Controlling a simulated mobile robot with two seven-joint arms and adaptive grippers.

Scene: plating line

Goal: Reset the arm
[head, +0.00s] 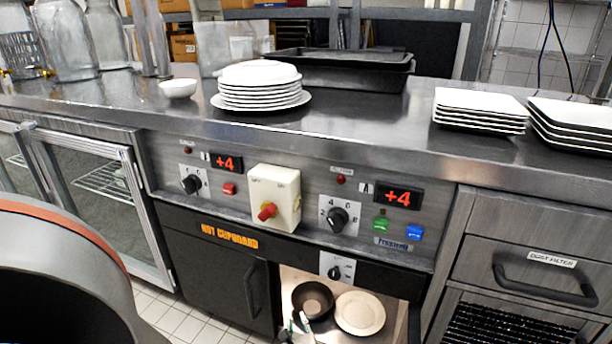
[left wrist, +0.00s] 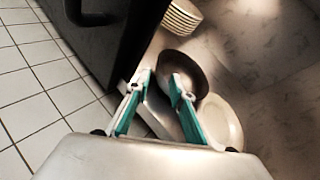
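My left gripper (head: 297,321) is low at the bottom edge of the head view, in front of the open hot cupboard bay. In the left wrist view its green-padded fingers (left wrist: 161,76) are apart at the tips, with nothing seen held between them. A dark bowl (head: 312,299) and a cream plate (head: 360,313) are in the bay beyond the fingers. The wrist view also shows the bowl (left wrist: 184,70) just past the fingertips and the plate (left wrist: 222,122) behind the right finger. I cannot tell whether a fingertip touches the bowl. My right gripper is not in view.
The black cupboard door (head: 215,284) with its handle is left of the bay. The control panel (head: 315,205) and steel counter (head: 365,122) are above. The counter holds a round plate stack (head: 260,88), a white bowl (head: 178,88) and square plates (head: 480,108). Tiled floor (left wrist: 35,75) is clear.

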